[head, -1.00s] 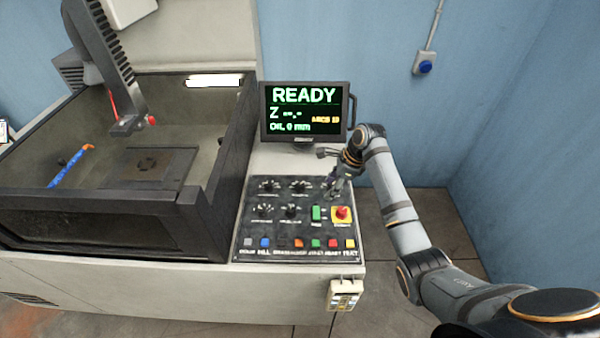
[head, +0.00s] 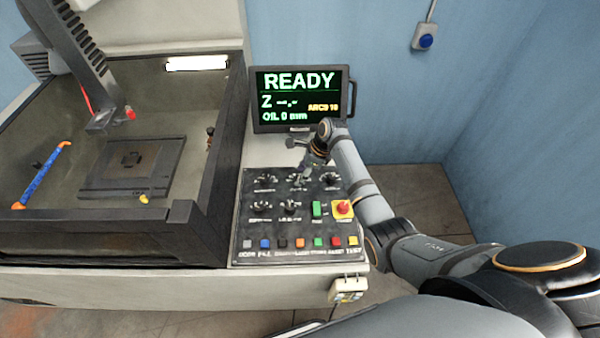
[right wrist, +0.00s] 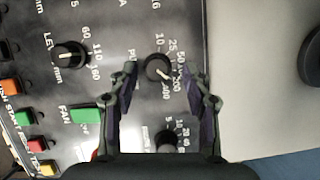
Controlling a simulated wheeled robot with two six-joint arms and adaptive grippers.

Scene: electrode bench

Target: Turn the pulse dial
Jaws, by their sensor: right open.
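The pulse dial is a round black knob with a pale pointer line, the middle one of the panel's top row. In the right wrist view the pulse dial (right wrist: 157,68) sits between my fingertips, beside lettering starting "PU" and numbers up to 400. My right gripper (right wrist: 158,76) is open, one finger on each side of the knob in the picture. I cannot tell whether the tips are down around it or above it. In the head view my right gripper (head: 304,172) points down over this dial and partly hides it. My left gripper is not in view.
The control panel (head: 246,222) carries other dials (head: 265,180), a green FAN switch (head: 317,209), a red stop button (head: 343,207) and a row of coloured buttons. A monitor (head: 300,97) reading READY stands behind. A dark-walled machine tank (head: 180,225) is at left.

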